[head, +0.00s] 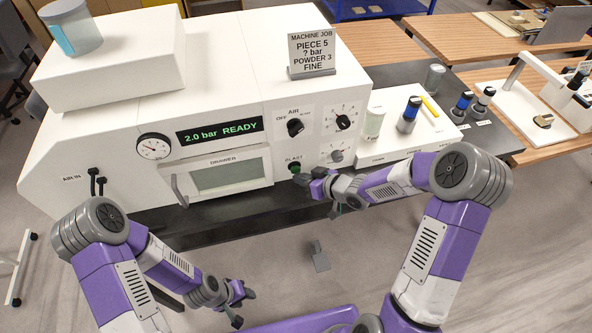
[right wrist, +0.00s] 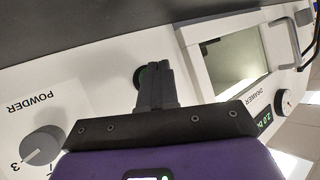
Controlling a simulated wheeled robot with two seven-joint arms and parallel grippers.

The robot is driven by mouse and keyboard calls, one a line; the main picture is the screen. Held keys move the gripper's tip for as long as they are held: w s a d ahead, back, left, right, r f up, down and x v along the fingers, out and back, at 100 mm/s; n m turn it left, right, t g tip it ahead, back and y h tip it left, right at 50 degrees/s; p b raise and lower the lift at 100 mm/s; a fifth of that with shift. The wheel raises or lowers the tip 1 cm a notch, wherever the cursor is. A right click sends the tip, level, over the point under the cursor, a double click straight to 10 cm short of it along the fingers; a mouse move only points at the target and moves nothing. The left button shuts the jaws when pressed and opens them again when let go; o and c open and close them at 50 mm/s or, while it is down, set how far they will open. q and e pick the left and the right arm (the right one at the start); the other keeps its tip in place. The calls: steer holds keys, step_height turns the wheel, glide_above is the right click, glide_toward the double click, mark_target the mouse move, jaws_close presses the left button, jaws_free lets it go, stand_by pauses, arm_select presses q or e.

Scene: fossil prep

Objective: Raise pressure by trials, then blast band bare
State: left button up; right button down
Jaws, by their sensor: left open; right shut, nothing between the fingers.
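The white blasting machine (head: 225,85) stands on a dark bench; its display (head: 220,131) reads "2.0 bar READY". A round gauge (head: 153,147) sits left of it. The drawer (head: 228,175) with its grey window looks closed. The AIR knob (head: 295,127), a numbered dial (head: 343,121) and the powder knob (head: 336,155) are on the right panel. The green BLAST button (head: 295,168) is right at my right gripper (head: 312,185), which is shut and empty; contact is unclear. In the right wrist view the fingers (right wrist: 157,70) partly cover the button. My left gripper (head: 240,302) is open, low before the bench.
A job card (head: 312,52) on top reads "PIECE 5, ? bar, POWDER 3, FINE". A white tray (head: 400,150) right of the machine holds jars and a yellow stick (head: 430,107). A grey pedal-like piece (head: 320,257) lies on the floor. A white stand (head: 520,105) is further right.

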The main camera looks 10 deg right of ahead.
steer(key=shift+w, duration=0.45)
stand_by(1.6)
stand_by(2.0)
steer(key=shift+s, duration=0.9)
steer(key=shift+s, duration=0.65)
steer(key=s+b, duration=0.1)
steer(key=s, duration=0.2)
steer(key=shift+s+d, duration=0.1)
steer(key=shift+s, duration=0.25)
